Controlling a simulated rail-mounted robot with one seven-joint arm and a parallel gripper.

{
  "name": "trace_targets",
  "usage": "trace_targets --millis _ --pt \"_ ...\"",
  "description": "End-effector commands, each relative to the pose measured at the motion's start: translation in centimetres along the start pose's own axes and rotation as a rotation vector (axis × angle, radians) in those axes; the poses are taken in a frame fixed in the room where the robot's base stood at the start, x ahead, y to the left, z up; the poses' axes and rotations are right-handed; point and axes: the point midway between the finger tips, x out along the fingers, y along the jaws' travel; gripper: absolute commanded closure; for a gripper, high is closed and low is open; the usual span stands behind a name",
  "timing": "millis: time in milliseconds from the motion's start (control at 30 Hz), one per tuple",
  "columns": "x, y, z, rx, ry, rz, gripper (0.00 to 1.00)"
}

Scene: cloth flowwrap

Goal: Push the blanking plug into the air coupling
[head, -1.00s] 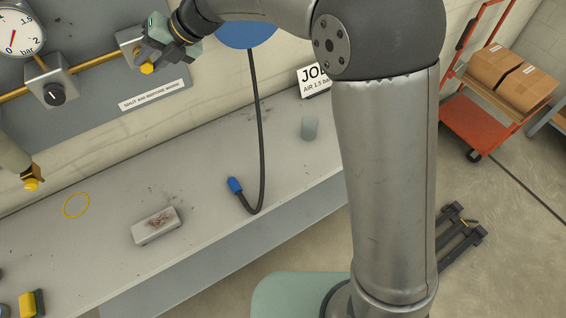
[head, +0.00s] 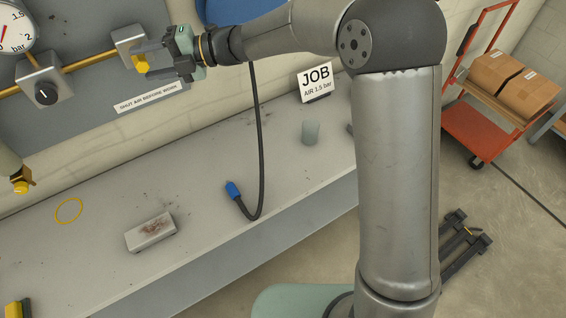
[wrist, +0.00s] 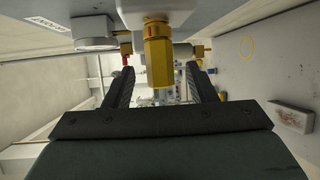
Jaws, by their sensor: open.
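A brass-yellow hex fitting (wrist: 158,62) projects from a pale block toward my gripper in the wrist view. In the head view its yellow end (head: 140,64) shows below the grey block (head: 129,42) on the brass pipe. I cannot tell whether this is the air coupling alone or also the blanking plug. My gripper (wrist: 160,78) is open, with one dark finger on each side of the fitting and gaps between. In the head view my gripper (head: 150,62) points left at the fitting and partly hides it. A second yellow-ended brass fitting (head: 20,186) hangs at the left edge.
The bench (head: 200,200) holds a stained grey block (head: 151,231), a grey cup (head: 310,132) and a job sign (head: 317,82). A dark hose with a blue end (head: 232,190) hangs onto it. A yellow ring (head: 69,210) marks bare bench. A knob (head: 46,94) stands left of the fitting.

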Motion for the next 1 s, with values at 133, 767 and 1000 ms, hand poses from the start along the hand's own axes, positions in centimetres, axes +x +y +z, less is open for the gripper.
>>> trace_targets --millis 133,767,1000 --pt "-0.9 -0.1 0.1 0.0 -0.002 0.0 0.49" --pt "-14.6 -0.1 0.0 -0.002 -0.003 0.0 0.49" --pt "-17.1 0.0 0.0 -0.001 -0.001 0.001 0.49"
